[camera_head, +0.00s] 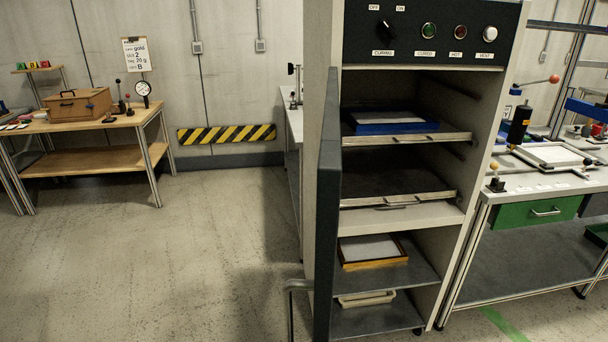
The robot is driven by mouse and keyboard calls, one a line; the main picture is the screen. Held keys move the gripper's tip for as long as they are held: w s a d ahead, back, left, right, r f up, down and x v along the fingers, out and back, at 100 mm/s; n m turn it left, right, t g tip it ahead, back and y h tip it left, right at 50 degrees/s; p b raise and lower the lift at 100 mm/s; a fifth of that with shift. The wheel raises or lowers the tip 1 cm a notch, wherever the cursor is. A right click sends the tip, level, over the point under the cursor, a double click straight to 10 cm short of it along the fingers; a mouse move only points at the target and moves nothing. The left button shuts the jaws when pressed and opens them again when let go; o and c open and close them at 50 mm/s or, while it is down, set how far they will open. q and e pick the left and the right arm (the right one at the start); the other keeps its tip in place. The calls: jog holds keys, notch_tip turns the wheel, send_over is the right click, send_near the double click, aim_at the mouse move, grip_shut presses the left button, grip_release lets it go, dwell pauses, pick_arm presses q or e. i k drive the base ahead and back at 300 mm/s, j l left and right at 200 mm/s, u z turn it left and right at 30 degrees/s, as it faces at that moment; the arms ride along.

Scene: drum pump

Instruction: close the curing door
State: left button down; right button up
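The curing door (328,210) is a dark, tall panel with a lighter edge, seen nearly edge-on. It stands open on the left side of the curing cabinet (405,216), swung out toward me. A grey bent bar (298,287), which looks like the door's handle, sticks out to the left near its lower part. The cabinet front is uncovered and its shelves show. A blue-framed tray (388,128) lies on the upper rack, and the lower rack (390,200) looks empty. Neither of my grippers is in view.
A control panel (430,32) with knob, lamps and button tops the cabinet. A wood-framed tray (372,262) sits on a lower shelf, with a pale tray (366,299) below. A workbench (540,185) stands close right. Floor left of the door is clear.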

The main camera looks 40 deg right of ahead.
aim_at(329, 165)
jog(key=i+z, duration=0.2)
jog(key=z, duration=0.3)
jog(key=i+j+z, duration=0.2)
jog(key=z, duration=0.25)
jog(key=i+j+z, duration=0.15)
jog(key=z, duration=0.35)
jog(key=i+j+z, duration=0.1)
jog(key=j+z, duration=0.2)
jog(key=z, duration=0.2)
